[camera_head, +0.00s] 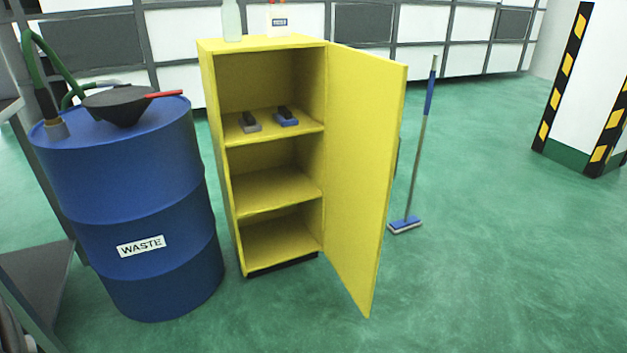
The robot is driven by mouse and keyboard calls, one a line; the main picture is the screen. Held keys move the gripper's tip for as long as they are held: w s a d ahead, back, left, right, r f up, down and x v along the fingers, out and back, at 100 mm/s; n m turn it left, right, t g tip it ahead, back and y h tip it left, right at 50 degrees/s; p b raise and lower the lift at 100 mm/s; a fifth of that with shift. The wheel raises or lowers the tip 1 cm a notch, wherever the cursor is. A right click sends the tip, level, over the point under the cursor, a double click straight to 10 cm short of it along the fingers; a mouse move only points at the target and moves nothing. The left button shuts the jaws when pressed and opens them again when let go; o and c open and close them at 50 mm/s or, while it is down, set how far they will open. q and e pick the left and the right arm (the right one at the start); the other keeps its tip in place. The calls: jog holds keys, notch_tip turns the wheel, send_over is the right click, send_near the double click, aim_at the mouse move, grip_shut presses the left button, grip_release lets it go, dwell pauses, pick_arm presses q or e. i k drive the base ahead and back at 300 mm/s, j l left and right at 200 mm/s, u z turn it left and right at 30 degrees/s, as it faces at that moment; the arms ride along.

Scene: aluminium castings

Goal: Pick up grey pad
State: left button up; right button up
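A grey pad (250,127) with a dark handle on top lies on the upper shelf of the open yellow cabinet, on the left. A similar blue pad (287,122) with a dark handle lies to its right on the same shelf, a small gap apart. The yellow cabinet (275,190) stands in the middle of the view. Neither of my grippers is in view.
The cabinet door (365,170) stands open to the right. A blue waste drum (140,205) with a black funnel (120,103) stands left of the cabinet. A blue mop (405,224) stands behind the door. Green floor in front and at right is clear.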

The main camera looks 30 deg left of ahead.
aim_at(248, 123)
jog(key=i+l+u, duration=0.1)
jog(key=u, duration=0.4)
jog(key=i+l+u, duration=0.15)
jog(key=u, duration=0.3)
jog(key=l+u, duration=0.2)
jog(key=u, duration=0.3)
jog(key=i+l+u, duration=0.1)
jog(key=l+u, duration=0.25)
jog(key=l, duration=0.2)
jog(key=l+u, duration=0.3)
jog(key=l, duration=0.25)
jog(key=l+u, duration=0.1)
jog(key=l, duration=1.35)
jog(key=k+l+u, duration=0.15)
jog(key=l, duration=0.6)
jog(key=i+j, duration=0.5)
jog(key=i, duration=0.1)
